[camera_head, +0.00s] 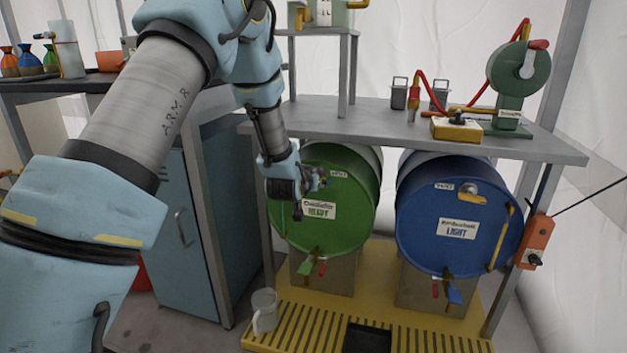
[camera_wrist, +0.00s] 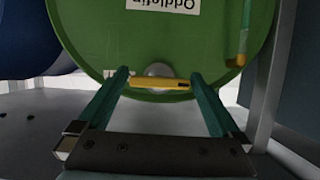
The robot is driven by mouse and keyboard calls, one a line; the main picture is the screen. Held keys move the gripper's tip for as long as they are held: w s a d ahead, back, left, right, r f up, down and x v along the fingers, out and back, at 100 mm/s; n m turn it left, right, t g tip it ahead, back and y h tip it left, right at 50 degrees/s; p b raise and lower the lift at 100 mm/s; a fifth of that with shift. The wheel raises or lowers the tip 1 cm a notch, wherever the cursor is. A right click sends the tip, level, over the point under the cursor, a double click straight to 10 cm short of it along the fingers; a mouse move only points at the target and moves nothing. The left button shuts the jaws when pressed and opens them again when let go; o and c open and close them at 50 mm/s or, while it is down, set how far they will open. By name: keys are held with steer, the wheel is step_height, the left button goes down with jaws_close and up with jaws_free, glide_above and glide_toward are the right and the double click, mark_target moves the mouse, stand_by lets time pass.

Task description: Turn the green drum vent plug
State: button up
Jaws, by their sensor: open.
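The green drum (camera_head: 345,205) lies on its side on a stand under the bench, its round face toward me. In the wrist view the drum face (camera_wrist: 110,40) appears upside down. Its vent plug, a grey round boss with a yellow bar handle (camera_wrist: 160,84), is near the rim. My gripper (camera_wrist: 160,77) is open, with teal fingers on either side of the yellow bar. Whether either finger touches the bar cannot be told. In the head view my gripper (camera_head: 316,180) is in front of the drum's upper face and largely hides the plug.
A blue drum (camera_head: 457,250) with a similar yellow-handled plug stands to the right. The bench top (camera_head: 380,125) is above both drums. A blue cabinet (camera_head: 185,275) is left. A pale jug (camera_head: 264,308) and a black tray (camera_head: 367,339) are low in front.

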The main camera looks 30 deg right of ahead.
steer(key=p+v, duration=0.1)
steer(key=v, duration=0.9)
